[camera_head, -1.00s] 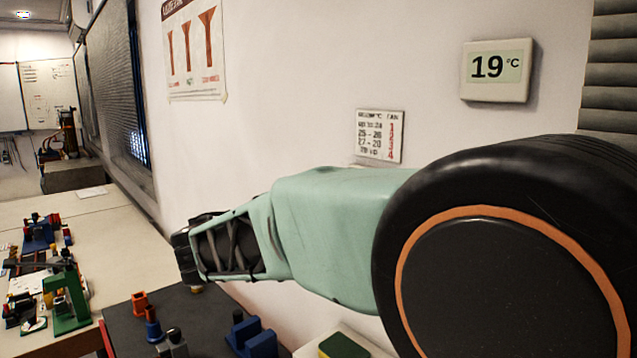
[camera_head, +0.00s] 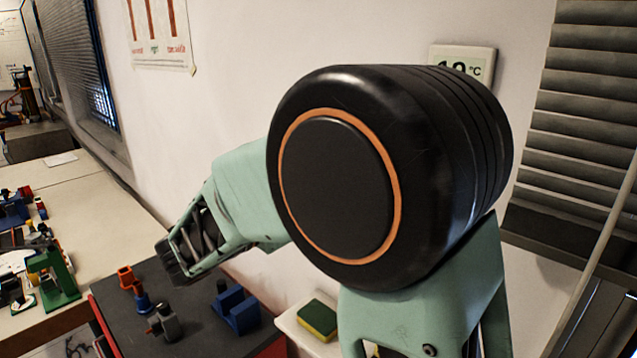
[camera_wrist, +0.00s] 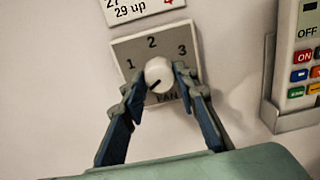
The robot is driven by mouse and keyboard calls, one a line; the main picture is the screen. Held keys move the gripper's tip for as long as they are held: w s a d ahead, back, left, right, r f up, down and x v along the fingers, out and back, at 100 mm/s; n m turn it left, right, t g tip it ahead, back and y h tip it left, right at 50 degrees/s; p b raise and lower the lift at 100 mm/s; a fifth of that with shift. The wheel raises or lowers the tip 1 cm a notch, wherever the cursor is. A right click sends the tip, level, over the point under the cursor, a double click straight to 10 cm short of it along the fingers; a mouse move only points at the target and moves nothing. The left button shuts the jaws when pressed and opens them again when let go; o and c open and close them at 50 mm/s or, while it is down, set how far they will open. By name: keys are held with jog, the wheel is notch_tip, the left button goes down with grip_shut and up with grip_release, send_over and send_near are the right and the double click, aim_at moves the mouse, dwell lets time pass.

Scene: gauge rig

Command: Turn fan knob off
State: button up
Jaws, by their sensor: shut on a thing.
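The fan panel (camera_wrist: 128,49) is a grey square plate on the wall in the wrist view, marked 1, 2 and 3, with FAN below. Its round white knob (camera_wrist: 158,70) sits in the middle. A dark pointer mark on the knob points to the lower left. My gripper (camera_wrist: 160,78) has one blue-grey finger on each side of the knob and is shut on it. The fingers hide parts of the panel's lower half. In the head view my arm hides the panel and knob.
A remote (camera_wrist: 302,60) reading OFF sits in a wall holder right of the panel. A printed card (camera_wrist: 140,8) hangs above it. In the head view, a thermostat (camera_head: 478,63) is partly behind my arm. A sponge (camera_head: 318,318) and a blue block (camera_head: 238,310) lie below.

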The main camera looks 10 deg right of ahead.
dwell(0.4)
jog(key=o, duration=1.2)
jog(key=shift+c, duration=0.2)
jog(key=shift+a, duration=0.1)
jog(key=v, duration=1.2)
